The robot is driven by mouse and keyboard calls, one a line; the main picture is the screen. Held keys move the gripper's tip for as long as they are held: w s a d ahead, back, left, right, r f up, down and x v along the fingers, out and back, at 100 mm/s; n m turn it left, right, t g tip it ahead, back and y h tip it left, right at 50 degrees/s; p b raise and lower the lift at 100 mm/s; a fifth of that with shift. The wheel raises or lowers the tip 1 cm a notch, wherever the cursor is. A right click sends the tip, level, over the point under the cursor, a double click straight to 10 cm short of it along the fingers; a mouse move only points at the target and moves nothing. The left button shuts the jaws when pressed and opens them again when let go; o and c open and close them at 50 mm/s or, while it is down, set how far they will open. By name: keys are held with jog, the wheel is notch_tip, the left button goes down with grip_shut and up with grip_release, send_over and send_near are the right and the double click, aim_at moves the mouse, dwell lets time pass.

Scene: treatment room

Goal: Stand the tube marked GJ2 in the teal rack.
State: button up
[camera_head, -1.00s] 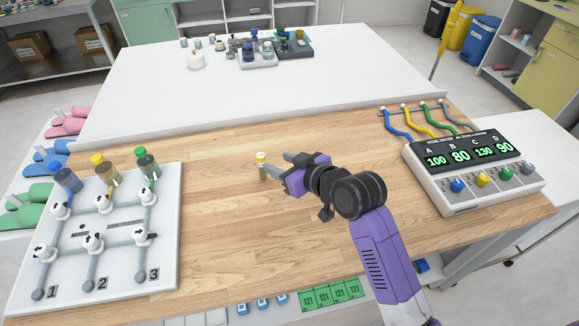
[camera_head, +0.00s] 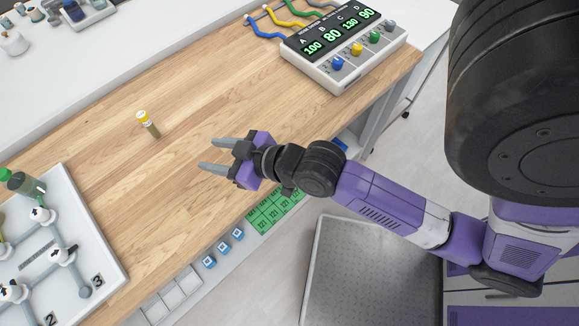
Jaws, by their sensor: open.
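I see no rack that I can make out as teal.
A white valve board (camera_head: 85,235) lies at the lower left. A display box (camera_head: 335,45) with coloured knobs and hoses is at the upper right. A bottle tray (camera_head: 88,17) stands at the top left. Green boxes (camera_head: 272,212) and blue blocks (camera_head: 222,247) sit below the front edge.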

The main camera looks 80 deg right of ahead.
jog(key=s+a, duration=0.5)
jog(key=s, duration=0.4)
jog(key=shift+s+r+n+t+y, duration=0.2)
jog(key=shift+s+n+t+y, duration=0.1)
jog(key=shift+n, duration=0.1)
jog(key=shift+o, duration=0.5)
jog(key=s+a+r+t+y, duration=0.1)
jog(key=s+a+r, duration=0.3)
jog(key=s, duration=0.4)
jog(key=shift+s+a+r+n, duration=0.3)
jog(key=shift+s+a+r, duration=0.1)
jog(key=shift+r, duration=0.1)
